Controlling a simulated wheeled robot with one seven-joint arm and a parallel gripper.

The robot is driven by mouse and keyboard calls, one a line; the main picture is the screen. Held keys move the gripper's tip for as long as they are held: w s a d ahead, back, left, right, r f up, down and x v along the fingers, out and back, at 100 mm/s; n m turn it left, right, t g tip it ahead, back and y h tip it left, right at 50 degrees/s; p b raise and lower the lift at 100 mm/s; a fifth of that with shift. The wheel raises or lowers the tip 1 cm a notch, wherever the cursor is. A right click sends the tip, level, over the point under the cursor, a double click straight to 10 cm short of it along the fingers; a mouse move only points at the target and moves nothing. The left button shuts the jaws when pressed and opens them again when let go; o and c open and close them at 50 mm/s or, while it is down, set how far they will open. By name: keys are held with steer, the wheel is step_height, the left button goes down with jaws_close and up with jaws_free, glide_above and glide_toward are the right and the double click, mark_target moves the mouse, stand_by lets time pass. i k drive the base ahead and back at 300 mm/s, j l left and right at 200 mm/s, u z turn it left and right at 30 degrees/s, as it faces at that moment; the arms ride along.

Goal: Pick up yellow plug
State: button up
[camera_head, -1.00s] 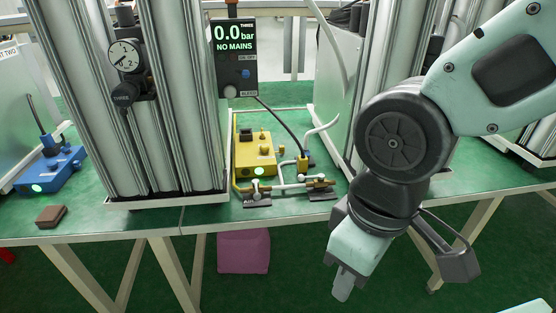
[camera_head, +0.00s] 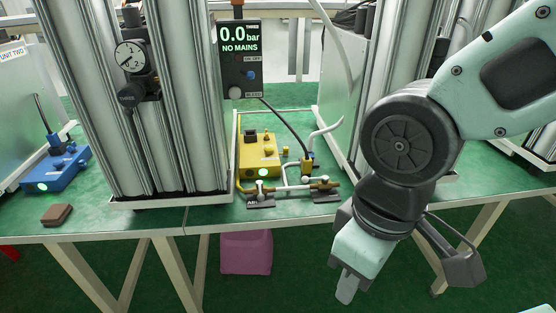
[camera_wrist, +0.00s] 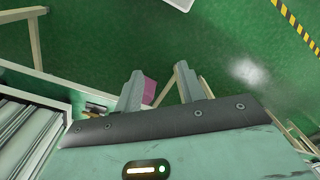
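A small yellow plug (camera_head: 308,167) with a blue part on top sits at the lower end of a black cable on the green bench, between the metal columns. It stands just right of a yellow box (camera_head: 259,157) with a lit green lamp. I cannot make out the plug in the wrist view. My gripper (camera_head: 347,288) hangs in front of the bench edge, to the right of and nearer than the plug, pointing down. In the wrist view its two fingers (camera_wrist: 160,88) are spread apart with nothing between them.
Pipes with brass fittings (camera_head: 290,188) lie in front of the yellow box. A display (camera_head: 239,58) reads 0.0 bar, NO MAINS. A blue box (camera_head: 55,170) and a brown block (camera_head: 57,214) are at left. A pink box (camera_head: 246,252) is under the bench.

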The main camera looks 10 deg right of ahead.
mark_target(307, 162)
steer(key=i+u, duration=0.25)
steer(key=i, duration=0.15)
steer(key=i+l+u, duration=0.2)
steer(key=i, duration=0.25)
